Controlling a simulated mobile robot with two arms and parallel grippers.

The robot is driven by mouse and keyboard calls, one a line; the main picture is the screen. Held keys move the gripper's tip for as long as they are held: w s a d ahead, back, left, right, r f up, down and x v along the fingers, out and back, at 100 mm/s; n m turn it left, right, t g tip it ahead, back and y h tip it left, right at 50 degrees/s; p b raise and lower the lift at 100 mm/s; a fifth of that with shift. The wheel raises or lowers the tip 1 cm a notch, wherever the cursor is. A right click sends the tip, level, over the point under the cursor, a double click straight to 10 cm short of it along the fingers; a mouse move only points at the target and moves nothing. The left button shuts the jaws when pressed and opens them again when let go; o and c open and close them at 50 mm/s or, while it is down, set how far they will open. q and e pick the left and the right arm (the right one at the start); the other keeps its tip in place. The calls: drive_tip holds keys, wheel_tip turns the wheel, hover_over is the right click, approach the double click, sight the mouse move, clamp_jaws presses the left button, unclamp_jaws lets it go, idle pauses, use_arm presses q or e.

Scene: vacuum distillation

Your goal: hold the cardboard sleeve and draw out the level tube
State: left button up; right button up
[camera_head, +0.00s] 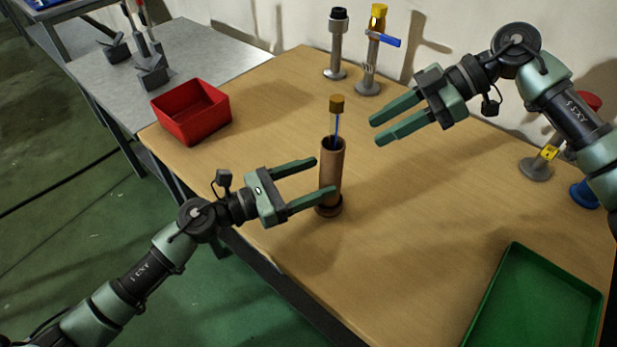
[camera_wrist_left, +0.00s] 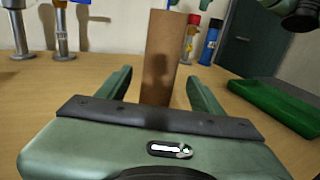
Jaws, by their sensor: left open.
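The cardboard sleeve (camera_head: 331,172) stands upright on the wooden table in a dark round foot (camera_head: 328,209). The level tube (camera_head: 337,127) is a thin blue stem with a brown cap (camera_head: 337,103), rising out of the sleeve's open top; its lower part is hidden inside. My left gripper (camera_head: 326,176) is open, its fingers reaching to the sleeve at mid-height. In the left wrist view the sleeve (camera_wrist_left: 160,58) stands between and beyond the two fingers (camera_wrist_left: 155,88), not gripped. My right gripper (camera_head: 374,132) is open and empty, to the right of the cap.
A red bin (camera_head: 192,112) stands at the table's back left. A silver post (camera_head: 337,45) and a yellow-topped post with a blue handle (camera_head: 372,55) stand at the back. A green tray (camera_head: 535,305) lies front right. A yellow-tagged stand (camera_head: 538,165) is at right.

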use_arm(q)
drive_tip(key=x, duration=0.7)
drive_tip(key=shift+w, duration=0.15)
clamp_jaws()
use_arm(e)
drive_tip(key=shift+o, duration=0.3)
